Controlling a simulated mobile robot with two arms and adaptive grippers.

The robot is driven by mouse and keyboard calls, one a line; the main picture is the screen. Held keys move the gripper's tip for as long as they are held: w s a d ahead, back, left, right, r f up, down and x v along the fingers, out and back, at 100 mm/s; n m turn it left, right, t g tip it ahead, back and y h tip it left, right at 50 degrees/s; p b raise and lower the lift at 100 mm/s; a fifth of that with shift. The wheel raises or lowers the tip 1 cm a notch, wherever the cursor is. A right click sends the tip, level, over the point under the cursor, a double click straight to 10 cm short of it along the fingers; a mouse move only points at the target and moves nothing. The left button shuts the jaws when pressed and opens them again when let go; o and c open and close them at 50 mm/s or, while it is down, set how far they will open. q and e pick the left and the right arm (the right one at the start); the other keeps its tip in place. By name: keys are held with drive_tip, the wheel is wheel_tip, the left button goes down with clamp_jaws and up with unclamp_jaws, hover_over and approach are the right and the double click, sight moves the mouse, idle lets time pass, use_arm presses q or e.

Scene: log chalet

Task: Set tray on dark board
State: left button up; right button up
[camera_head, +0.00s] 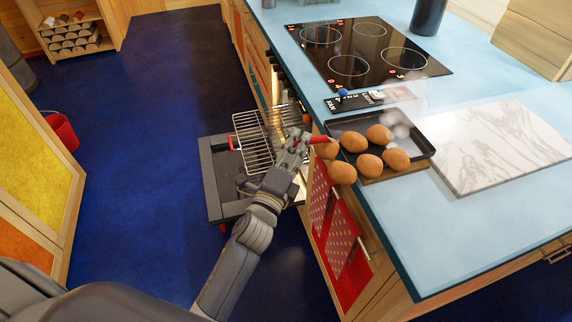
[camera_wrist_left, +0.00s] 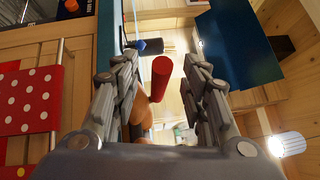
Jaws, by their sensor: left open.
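The dark tray (camera_head: 352,124) holds several brown buns and sits at the counter's front edge, over a brown wooden board (camera_head: 408,168) that shows along its near side. The tray's red handle (camera_head: 320,140) sticks out to the left, past the counter edge. My left gripper (camera_head: 300,141) is open at this handle. In the left wrist view the red handle (camera_wrist_left: 161,78) lies between the open fingers, with no clear contact. Buns (camera_wrist_left: 143,112) show partly behind the left finger. My right gripper is not in view.
A white marble slab (camera_head: 500,145) lies right of the tray. The black hob (camera_head: 366,55) and a dark control strip (camera_head: 368,98) are behind it. An open oven door and wire rack (camera_head: 255,142) stand out below the counter, near my left arm. Steam rises over the tray.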

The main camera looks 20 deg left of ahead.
use_arm(q)
drive_tip(key=s+f, duration=0.1)
drive_tip(key=s, duration=0.9)
drive_tip(key=shift+s+a, duration=0.3)
drive_tip(key=shift+a, duration=0.05)
